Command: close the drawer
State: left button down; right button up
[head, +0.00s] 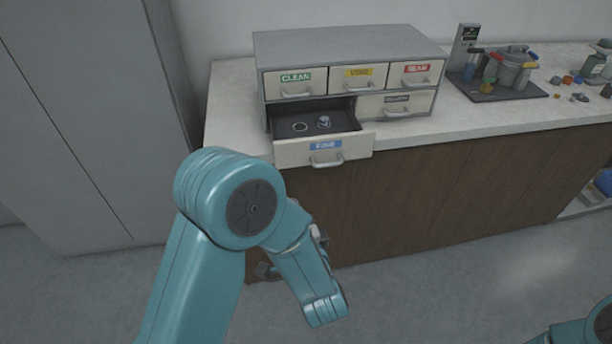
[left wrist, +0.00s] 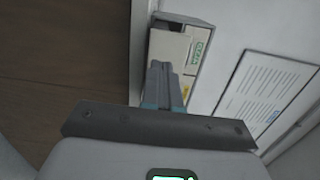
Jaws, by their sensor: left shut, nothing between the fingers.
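The open drawer (head: 323,150) is the lower left one of a grey drawer unit (head: 345,45) on the counter. It has a pale front, a blue label and a bar handle (head: 327,161). It is pulled out towards me, and a ring and a small metal piece lie inside. My right gripper is out of view.
The other drawers of the unit are shut. A dark tray (head: 492,91) with a metal pot (head: 513,70) and several small coloured parts stand to the right on the counter (head: 235,108). A tall grey cabinet (head: 85,110) stands at the left.

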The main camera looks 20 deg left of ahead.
pick_arm(q)
jog(key=d+r+t, duration=0.1)
jog(key=d, duration=0.2)
jog(key=h, duration=0.1)
send_near(295, 157)
jog(key=p+x, duration=0.1)
jog(key=x, duration=0.6)
jog(key=shift+d, duration=0.1)
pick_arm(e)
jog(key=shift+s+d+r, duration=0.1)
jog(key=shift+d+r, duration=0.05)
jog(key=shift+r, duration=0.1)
